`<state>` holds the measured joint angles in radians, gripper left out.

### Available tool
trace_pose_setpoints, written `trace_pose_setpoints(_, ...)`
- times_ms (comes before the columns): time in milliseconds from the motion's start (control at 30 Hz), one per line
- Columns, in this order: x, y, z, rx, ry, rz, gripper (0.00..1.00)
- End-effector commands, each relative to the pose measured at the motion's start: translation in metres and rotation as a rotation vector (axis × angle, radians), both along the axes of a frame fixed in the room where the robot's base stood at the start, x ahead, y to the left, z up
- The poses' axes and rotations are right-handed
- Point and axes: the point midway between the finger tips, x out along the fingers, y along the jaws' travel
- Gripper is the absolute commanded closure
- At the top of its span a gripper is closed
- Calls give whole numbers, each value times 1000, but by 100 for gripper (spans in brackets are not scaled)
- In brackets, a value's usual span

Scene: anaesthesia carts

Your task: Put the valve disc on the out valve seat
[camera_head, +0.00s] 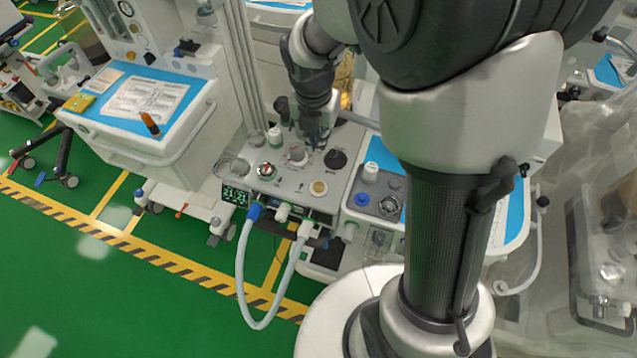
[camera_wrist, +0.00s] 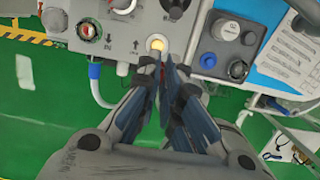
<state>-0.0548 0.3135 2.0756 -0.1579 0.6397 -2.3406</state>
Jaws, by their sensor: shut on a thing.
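My gripper (camera_wrist: 166,66) is shut in the wrist view, its two dark fingers close together over the front of the machine's top panel. The valve disc cannot be made out between the fingertips; it is too thin or hidden. A round gold seat (camera_wrist: 155,43) lies just beyond the fingertips, beside an arrow mark, and looks like the out valve seat. It also shows uncovered in the head view (camera_head: 319,188). A second round seat, with red in it (camera_wrist: 86,31), lies to its left. In the head view my gripper (camera_head: 314,125) is above the back of the panel, its tips unclear.
A black knob (camera_head: 335,159) and a pale knob (camera_head: 298,154) stand on the panel (camera_head: 290,185) behind the seats. A corrugated hose (camera_head: 243,285) hangs in front. To the right is a unit with a white knob (camera_head: 370,172). The green floor in front is clear.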

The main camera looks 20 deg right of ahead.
Motion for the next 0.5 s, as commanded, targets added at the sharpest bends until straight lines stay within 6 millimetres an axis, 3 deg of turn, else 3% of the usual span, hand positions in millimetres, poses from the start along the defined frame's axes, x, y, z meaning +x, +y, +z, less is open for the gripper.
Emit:
trace_pose_setpoints(33,-2,0,-19,0,6,0,100)
trace_pose_setpoints(300,-1,0,-93,0,6,-3,100)
trace_pose_setpoints(500,-1,0,-129,0,4,-3,100)
